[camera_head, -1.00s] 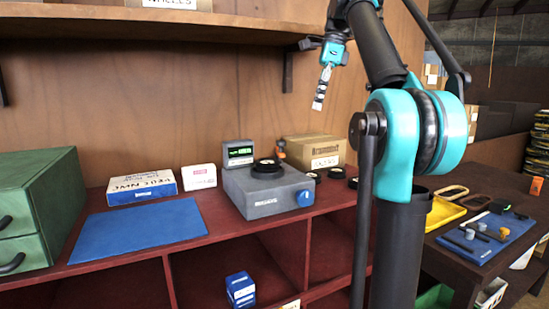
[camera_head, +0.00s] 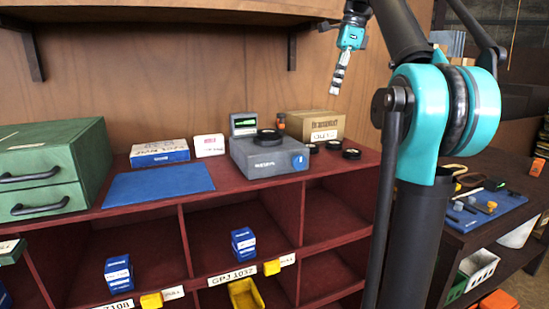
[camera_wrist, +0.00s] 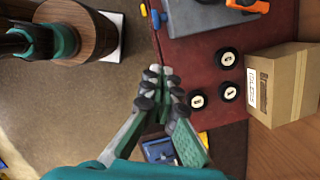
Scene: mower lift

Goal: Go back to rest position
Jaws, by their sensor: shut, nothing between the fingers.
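My gripper (camera_head: 337,77) is shut and empty in the head view. It hangs in the air in front of the wooden back wall, above the right part of the red shelf top (camera_head: 240,190). My teal and black arm fills the right side of that view. In the wrist view my gripper (camera_wrist: 160,72) points over the front edge of the red shelf, with its fingertips together. Nothing shows between the fingers.
A grey scale (camera_head: 265,155) with a black wheel on it, a cardboard box (camera_head: 310,125), small wheels (camera_head: 351,154), a blue mat (camera_head: 158,184) and a green drawer unit (camera_head: 50,165) stand on the shelf. An upper shelf (camera_head: 180,20) overhangs. A dark table (camera_head: 470,230) stands at right.

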